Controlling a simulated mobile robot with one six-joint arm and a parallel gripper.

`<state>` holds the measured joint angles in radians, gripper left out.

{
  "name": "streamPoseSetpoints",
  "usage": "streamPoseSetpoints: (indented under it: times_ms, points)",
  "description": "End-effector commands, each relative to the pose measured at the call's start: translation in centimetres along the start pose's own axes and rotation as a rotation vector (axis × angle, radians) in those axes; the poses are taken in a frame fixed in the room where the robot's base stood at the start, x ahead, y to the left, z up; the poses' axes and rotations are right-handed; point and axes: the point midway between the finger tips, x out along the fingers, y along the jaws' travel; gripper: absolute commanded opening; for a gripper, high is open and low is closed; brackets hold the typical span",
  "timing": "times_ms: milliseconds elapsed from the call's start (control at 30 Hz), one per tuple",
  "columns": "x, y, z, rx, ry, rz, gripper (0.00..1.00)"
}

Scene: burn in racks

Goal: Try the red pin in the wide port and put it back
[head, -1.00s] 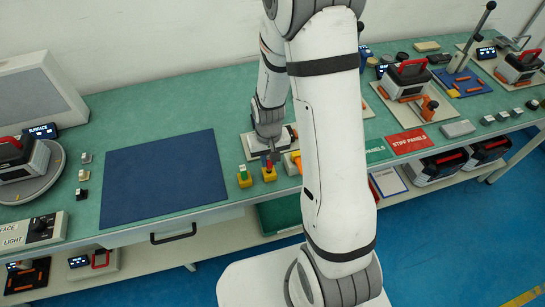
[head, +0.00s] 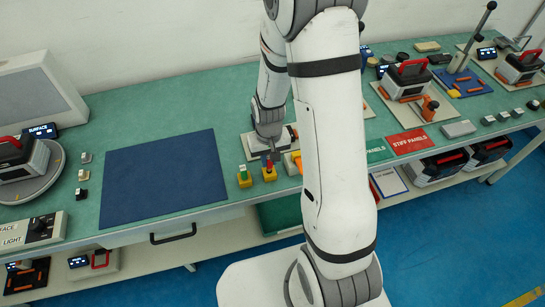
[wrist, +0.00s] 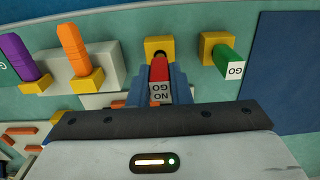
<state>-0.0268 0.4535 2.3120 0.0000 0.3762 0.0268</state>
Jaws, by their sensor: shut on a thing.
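The red pin (wrist: 159,72), with NO GO on its end, is between the blue fingers of my gripper (wrist: 160,85), which is shut on it. Its yellow holder block (wrist: 157,46) is just beyond it in the wrist view, with a dark hole showing. I cannot tell whether the pin's tip is still in that hole. In the head view the red pin (head: 269,162) stands over the yellow block (head: 269,175), with my gripper (head: 270,154) at its top. The wide port cannot be made out.
A green GO pin (wrist: 230,62) stands in a yellow block beside the red one. Orange (wrist: 72,50) and purple (wrist: 18,57) pins stand in yellow holders on the other side. A blue mat (head: 163,180) lies clear to the left. My arm hides part of the bench.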

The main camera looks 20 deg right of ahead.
Motion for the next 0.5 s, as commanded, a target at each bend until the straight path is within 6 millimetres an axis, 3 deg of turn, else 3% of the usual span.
streamPoseSetpoints:
  times_ms: [500]
  points:
    - [0.47, 0.03, 0.00, 0.001, 0.000, 0.000, 0.00]
